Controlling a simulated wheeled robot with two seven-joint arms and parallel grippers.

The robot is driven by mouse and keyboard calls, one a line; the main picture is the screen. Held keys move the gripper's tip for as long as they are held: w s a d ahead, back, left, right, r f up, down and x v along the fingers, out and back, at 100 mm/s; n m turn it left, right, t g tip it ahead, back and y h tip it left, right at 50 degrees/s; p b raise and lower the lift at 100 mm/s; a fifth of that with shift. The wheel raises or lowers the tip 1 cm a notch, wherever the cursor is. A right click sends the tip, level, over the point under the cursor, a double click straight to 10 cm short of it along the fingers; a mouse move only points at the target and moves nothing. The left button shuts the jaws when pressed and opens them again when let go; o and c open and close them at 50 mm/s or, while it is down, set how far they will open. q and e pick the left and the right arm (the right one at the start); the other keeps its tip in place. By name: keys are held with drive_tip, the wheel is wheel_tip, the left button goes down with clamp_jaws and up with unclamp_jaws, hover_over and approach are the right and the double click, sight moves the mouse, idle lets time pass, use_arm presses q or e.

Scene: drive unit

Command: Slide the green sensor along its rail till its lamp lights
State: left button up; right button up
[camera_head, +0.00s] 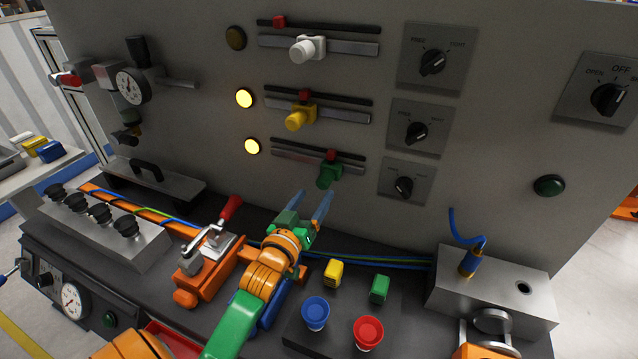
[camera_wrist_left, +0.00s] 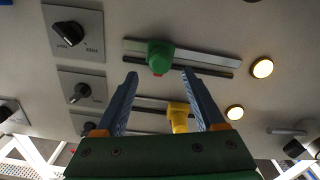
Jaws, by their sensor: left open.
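The green sensor (camera_head: 328,175) sits on the lowest rail (camera_head: 290,153), toward its right end, below a red marker (camera_head: 331,155). The lamp (camera_head: 252,146) left of that rail is lit yellow. In the left wrist view the green sensor (camera_wrist_left: 159,57) shows just beyond the fingertips, with the lit lamp (camera_wrist_left: 262,68) to the right. My left gripper (camera_head: 314,194) is open, its two blue fingers pointing up toward the sensor from just below. In the wrist view the sensor lies between the finger lines (camera_wrist_left: 160,74), apart from both fingers.
Above are a yellow sensor (camera_head: 299,117) with a lit lamp (camera_head: 244,98) and a white sensor (camera_head: 306,48) with a dark lamp (camera_head: 235,38). Dials (camera_head: 404,187) stand right of the rails. A red-handled clamp (camera_head: 208,252), blue button (camera_head: 316,312) and red button (camera_head: 368,332) are below.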

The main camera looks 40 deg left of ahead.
sight(321, 185)
use_arm(q)
drive_tip(key=x, duration=0.7)
drive_tip(key=shift+w+f+p, duration=0.1)
drive_tip(key=shift+p, duration=0.3)
clamp_jaws()
idle(0.9)
